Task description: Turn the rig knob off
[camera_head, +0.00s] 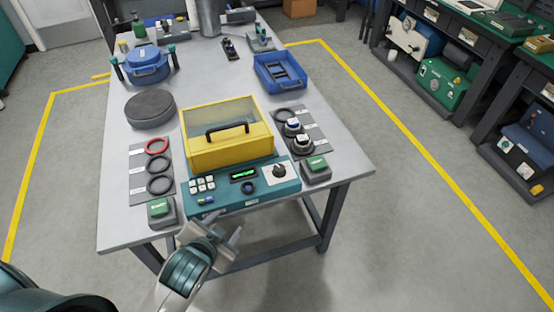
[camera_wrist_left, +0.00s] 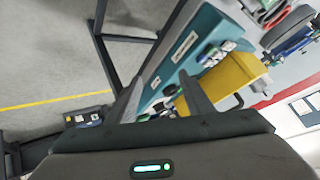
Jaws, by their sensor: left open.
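The test rig (camera_head: 222,198) is a teal control box with a yellow, clear-lidded chamber (camera_head: 228,130) behind it, on the grey table. Its black rotary knob (camera_head: 279,170) sits on a white dial plate at the right of the panel; the pointer's setting is too small to read. A green-lit display (camera_head: 244,175) is left of the knob. My left gripper (camera_head: 229,241) is open and empty in front of the table's front edge, below and left of the knob, apart from the rig. In the left wrist view the teal rig front (camera_wrist_left: 190,50) shows tilted beyond the fingers. My right gripper is not in view.
Green-topped boxes (camera_head: 161,209) and (camera_head: 316,168) flank the panel. Mats with rings (camera_head: 138,184) and fittings lie either side of the chamber. A dark disc (camera_head: 150,108), a blue pot (camera_head: 147,66) and a blue tray (camera_head: 262,72) stand farther back. Floor in front is clear.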

